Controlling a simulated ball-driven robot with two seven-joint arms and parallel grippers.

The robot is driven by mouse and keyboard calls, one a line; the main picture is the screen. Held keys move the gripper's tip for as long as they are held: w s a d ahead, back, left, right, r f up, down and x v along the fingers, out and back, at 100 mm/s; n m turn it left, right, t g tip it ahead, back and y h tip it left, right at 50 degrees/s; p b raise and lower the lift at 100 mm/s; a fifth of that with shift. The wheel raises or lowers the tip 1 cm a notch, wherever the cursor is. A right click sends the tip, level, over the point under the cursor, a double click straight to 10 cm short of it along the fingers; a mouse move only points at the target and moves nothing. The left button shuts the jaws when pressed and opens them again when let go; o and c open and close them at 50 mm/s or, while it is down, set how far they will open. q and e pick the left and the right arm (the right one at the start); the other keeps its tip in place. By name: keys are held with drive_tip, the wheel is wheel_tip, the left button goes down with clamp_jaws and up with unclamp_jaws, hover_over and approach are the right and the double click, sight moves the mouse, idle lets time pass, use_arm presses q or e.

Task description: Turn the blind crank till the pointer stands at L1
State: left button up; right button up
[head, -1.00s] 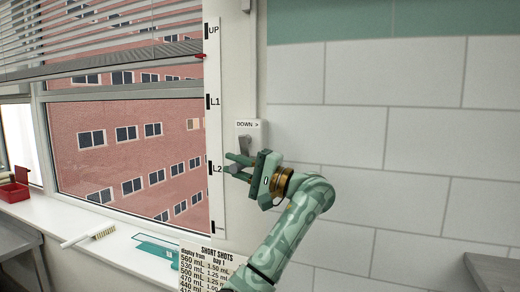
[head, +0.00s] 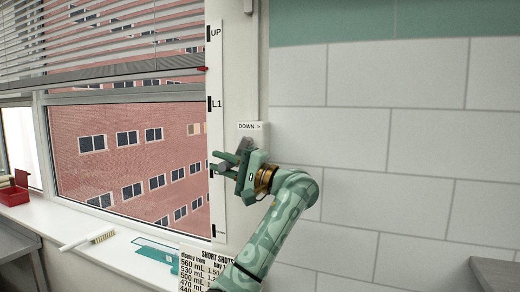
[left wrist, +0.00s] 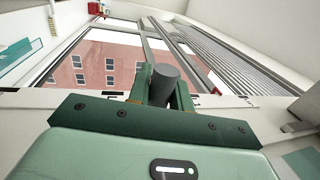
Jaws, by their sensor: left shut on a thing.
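The scale strip (head: 215,130) stands upright beside the window, with UP at the top and L1 below it. The red pointer (head: 203,69) is at the strip's left edge, about midway between UP and L1. The blind (head: 110,45) hangs to about the pointer's height. The crank box (head: 251,127), marked DOWN, is on the wall right of the strip. My left gripper (head: 222,164) is shut on the crank's grey knob (left wrist: 164,86), which shows between the fingers in the left wrist view. The gripper hides the L2 label and part of the crank. My right gripper is out of view.
The window sill (head: 45,222) holds a red box (head: 15,193), a brush (head: 88,240) and a teal-and-white card (head: 155,250). A SHORT SHOTS sheet (head: 205,268) is below the strip, partly behind my arm. The tiled wall to the right is clear.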

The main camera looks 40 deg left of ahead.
use_arm(q)
drive_tip(key=shift+r, duration=0.25)
drive_tip(key=shift+o, duration=0.6)
drive_tip(key=shift+s+a+r, duration=0.2)
drive_tip(key=shift+a+r, duration=0.05)
drive_tip(key=shift+r, duration=0.4)
drive_tip(key=shift+o, duration=0.2)
drive_tip(key=shift+a, duration=0.25)
drive_tip(key=shift+o, duration=1)
drive_tip(key=shift+d+r, duration=0.15)
drive_tip(key=shift+r, duration=0.4)
drive_tip(key=o, duration=0.4)
drive_tip(key=shift+r, duration=0.4)
drive_tip(key=shift+o, duration=0.4)
drive_tip(key=shift+f, duration=0.1)
drive_tip(key=shift+c, duration=0.6)
